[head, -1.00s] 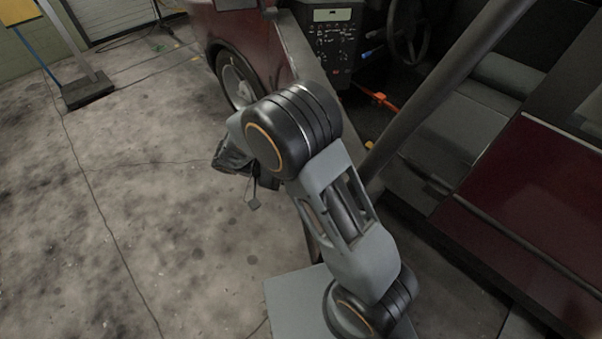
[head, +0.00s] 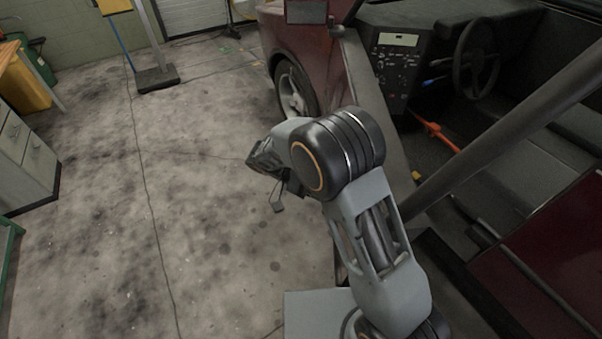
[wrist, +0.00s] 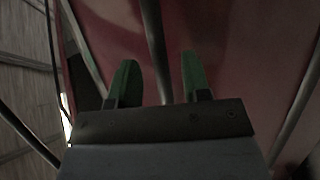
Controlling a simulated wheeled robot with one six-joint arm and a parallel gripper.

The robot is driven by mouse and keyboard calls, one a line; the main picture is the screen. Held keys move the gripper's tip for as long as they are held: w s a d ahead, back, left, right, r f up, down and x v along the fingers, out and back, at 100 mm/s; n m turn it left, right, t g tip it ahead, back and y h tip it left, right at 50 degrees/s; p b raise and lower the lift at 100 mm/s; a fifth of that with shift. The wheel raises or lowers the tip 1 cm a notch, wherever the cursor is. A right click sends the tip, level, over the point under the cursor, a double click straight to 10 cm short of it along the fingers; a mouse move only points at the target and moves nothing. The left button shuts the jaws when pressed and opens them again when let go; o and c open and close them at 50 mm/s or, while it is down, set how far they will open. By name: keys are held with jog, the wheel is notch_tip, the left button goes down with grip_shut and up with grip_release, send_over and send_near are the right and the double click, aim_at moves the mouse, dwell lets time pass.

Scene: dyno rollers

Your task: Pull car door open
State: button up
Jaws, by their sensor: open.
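The dark red car (head: 320,50) stands at the right of the head view, with its front wheel and cabin in sight. The door handle cannot be made out, and my arm covers part of the car's side. In the wrist view my gripper (wrist: 160,74) has two green fingers spread apart with nothing held between them. A glossy red panel (wrist: 225,40) fills the space beyond the fingers. A dark narrow bar (wrist: 153,40) runs down between the fingertips; whether they touch it, I cannot tell. In the head view the fingers are not clearly visible.
A steering wheel (head: 475,60) and dashboard (head: 397,65) show inside the car, behind a slanted pillar (head: 500,135). A stand with a dark base (head: 157,78) and a drawer cabinet (head: 28,150) are at the left. The concrete floor (head: 200,200) between is clear.

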jog(key=p+v, duration=1)
jog(key=p, duration=0.5)
